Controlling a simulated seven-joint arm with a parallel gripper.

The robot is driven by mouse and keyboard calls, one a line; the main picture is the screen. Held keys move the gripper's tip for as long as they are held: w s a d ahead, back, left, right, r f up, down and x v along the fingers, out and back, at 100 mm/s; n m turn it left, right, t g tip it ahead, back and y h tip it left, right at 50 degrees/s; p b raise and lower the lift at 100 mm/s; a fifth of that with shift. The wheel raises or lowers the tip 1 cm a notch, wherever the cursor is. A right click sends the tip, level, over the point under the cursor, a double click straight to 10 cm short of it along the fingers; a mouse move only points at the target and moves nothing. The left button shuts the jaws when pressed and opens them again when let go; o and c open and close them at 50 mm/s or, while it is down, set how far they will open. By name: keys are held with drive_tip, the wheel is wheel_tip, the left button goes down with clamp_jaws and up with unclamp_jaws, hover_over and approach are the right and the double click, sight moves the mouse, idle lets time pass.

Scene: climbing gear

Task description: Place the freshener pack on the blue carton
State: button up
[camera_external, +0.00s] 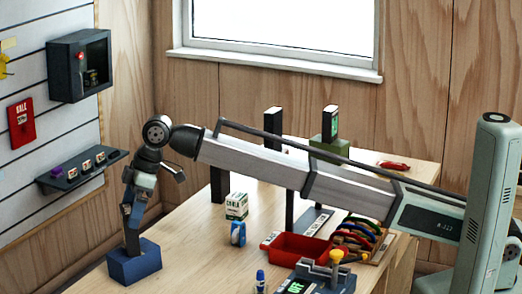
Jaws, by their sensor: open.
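A blue block-like box (134,264), which looks like the blue carton, sits at the table's left front corner. I cannot pick out the freshener pack with certainty. A white box with green print (236,206) stands on the table to the right of my gripper.
A blue tape roll (238,233) stands in front of the white box. A red tray (296,250), coloured slings (358,236) and a small blue bottle (260,281) lie further right. A wall shelf (84,172) is at left. Dark posts rise behind.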

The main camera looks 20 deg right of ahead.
drive_tip(key=v, duration=0.9)
